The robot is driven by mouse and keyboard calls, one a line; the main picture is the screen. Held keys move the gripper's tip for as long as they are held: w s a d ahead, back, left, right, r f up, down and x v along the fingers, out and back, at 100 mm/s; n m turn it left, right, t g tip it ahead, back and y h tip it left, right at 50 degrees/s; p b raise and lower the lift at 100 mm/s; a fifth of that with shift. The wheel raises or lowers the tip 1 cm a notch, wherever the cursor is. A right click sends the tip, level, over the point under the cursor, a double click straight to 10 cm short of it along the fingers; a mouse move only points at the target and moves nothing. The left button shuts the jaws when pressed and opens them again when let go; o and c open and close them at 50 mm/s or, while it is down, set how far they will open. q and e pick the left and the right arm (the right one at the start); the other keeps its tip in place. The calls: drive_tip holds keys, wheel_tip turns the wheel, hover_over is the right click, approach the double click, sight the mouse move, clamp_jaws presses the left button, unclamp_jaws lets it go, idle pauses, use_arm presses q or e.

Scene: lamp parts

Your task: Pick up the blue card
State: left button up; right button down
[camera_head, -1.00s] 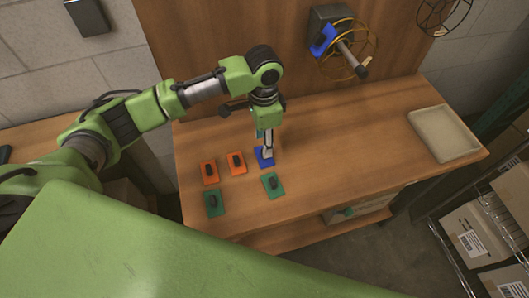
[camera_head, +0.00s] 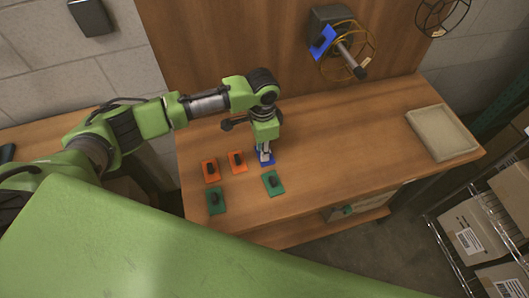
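My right gripper is not in view.
Two orange cards (camera_head: 237,161) (camera_head: 211,171) and two green cards (camera_head: 273,183) (camera_head: 216,201) with dark knobs lie close by. An empty beige tray (camera_head: 442,133) sits at the table's right. A wire cage lamp frame (camera_head: 347,50) stands out from the back panel. The table's middle right is clear.

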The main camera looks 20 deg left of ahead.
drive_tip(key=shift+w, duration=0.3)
use_arm(q)
drive_tip(key=shift+r, duration=0.6)
drive_tip(key=s+d+r+b, duration=0.2)
drive_tip(key=s+d+r, duration=0.4)
drive_tip(key=s+r, duration=0.5)
drive_tip(key=shift+s+r+b, duration=0.3)
drive_tip(key=shift+s+r, duration=0.1)
drive_tip(key=shift+s, duration=0.45)
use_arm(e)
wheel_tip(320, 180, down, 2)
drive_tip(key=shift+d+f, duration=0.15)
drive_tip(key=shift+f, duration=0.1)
